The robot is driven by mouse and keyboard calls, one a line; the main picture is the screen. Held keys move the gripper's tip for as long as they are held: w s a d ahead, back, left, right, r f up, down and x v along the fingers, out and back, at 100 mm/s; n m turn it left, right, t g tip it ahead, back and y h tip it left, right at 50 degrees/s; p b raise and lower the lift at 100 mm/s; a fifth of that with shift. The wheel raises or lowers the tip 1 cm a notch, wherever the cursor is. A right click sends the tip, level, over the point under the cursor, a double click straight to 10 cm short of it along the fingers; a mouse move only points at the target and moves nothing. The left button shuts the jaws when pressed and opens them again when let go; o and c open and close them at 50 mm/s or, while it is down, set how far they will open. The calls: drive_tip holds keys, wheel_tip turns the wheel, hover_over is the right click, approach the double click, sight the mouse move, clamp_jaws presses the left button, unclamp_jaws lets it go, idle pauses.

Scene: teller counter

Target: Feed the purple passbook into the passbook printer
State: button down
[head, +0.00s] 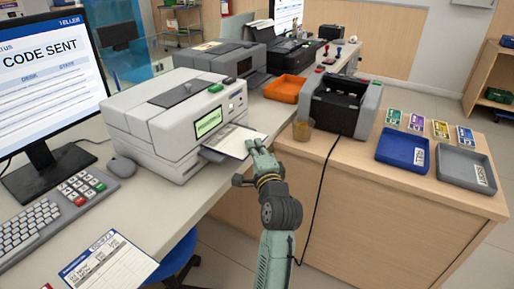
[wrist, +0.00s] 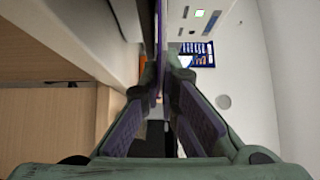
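The passbook printer (head: 155,140) is a pale grey box on the counter, with a lit green display and a front slot with a dark feed tray (head: 212,155). The passbook (head: 235,140) shows a pale open page and lies at the slot, its far side close to the printer front; whether its edge is inside I cannot tell. My gripper (head: 251,147) is at its near right edge. In the wrist view, the fingers (wrist: 163,82) close on the passbook, seen edge-on as a thin purple strip (wrist: 160,40). Most of its cover is hidden.
A monitor (head: 50,70), keyboard (head: 35,215) and mouse (head: 121,165) stand left of the printer. Blue (head: 403,150) and grey (head: 466,168) trays lie further right.

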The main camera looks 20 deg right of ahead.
drive_tip(key=c, duration=2.3)
unclamp_jaws()
drive_tip(key=o, duration=0.6)
drive_tip(key=s+d, duration=0.4)
drive_tip(key=s, duration=0.1)
drive_tip(key=shift+s+d, duration=0.15)
drive_tip(key=shift+s, duration=0.1)
drive_tip(key=shift+s+f, duration=0.1)
